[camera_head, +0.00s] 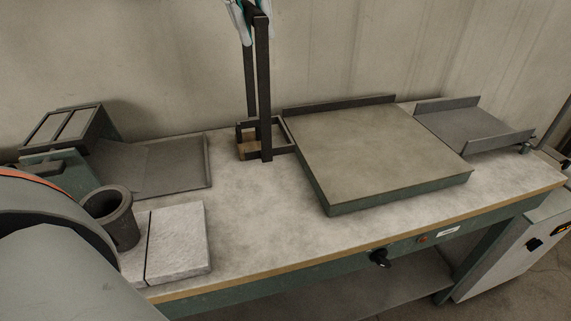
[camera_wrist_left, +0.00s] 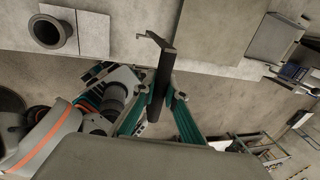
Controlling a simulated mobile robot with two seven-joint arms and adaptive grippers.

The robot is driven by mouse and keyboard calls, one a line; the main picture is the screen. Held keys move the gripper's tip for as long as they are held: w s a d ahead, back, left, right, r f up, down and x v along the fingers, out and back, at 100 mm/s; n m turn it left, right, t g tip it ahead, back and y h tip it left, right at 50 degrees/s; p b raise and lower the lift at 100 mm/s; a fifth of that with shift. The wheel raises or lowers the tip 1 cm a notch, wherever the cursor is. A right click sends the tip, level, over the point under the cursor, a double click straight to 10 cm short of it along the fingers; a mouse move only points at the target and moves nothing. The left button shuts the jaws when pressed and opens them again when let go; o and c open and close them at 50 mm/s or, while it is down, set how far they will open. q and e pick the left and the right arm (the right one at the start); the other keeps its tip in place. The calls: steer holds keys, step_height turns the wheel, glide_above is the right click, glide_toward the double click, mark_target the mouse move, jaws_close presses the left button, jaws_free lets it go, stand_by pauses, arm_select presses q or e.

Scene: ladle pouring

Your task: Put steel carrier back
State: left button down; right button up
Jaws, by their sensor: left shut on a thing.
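The steel carrier (camera_head: 264,85) is a tall dark frame with two upright bars and a low square frame at its foot. It stands upright at the back of the worktable in the head view. My left gripper (camera_head: 247,16), white and teal and partly cut off by the top edge, is shut on the carrier's top. In the left wrist view the dark carrier bar (camera_wrist_left: 165,68) lies between the teal fingers. A small brown block (camera_head: 247,146) shows at the carrier's foot. I cannot tell whether the foot touches the table. My right gripper is not in view.
A large raised plate (camera_head: 385,150) stands close right of the carrier. A flat tray (camera_head: 178,166) lies left of it, and another tray (camera_head: 470,125) is far right. A dark cup (camera_head: 112,214) and pale slabs (camera_head: 178,242) are front left. The table's middle (camera_head: 255,215) is clear.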

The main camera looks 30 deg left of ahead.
arm_select(q)
steer(key=shift+w+d+f, duration=0.15)
steer(key=shift+f, duration=0.1)
steer(key=s+a+b+x, duration=0.1)
steer(key=x, duration=0.8)
steer(key=s+a+f+b+x, duration=0.1)
steer(key=s+x, duration=0.1)
steer(key=x, duration=0.8)
steer(key=shift+a+b, duration=0.25)
steer(key=shift+b, duration=0.05)
steer(key=shift+f, duration=0.15)
steer(key=c, duration=2.2)
jaws_free()
steer(key=shift+c, duration=0.2)
steer(key=shift+o, duration=0.8)
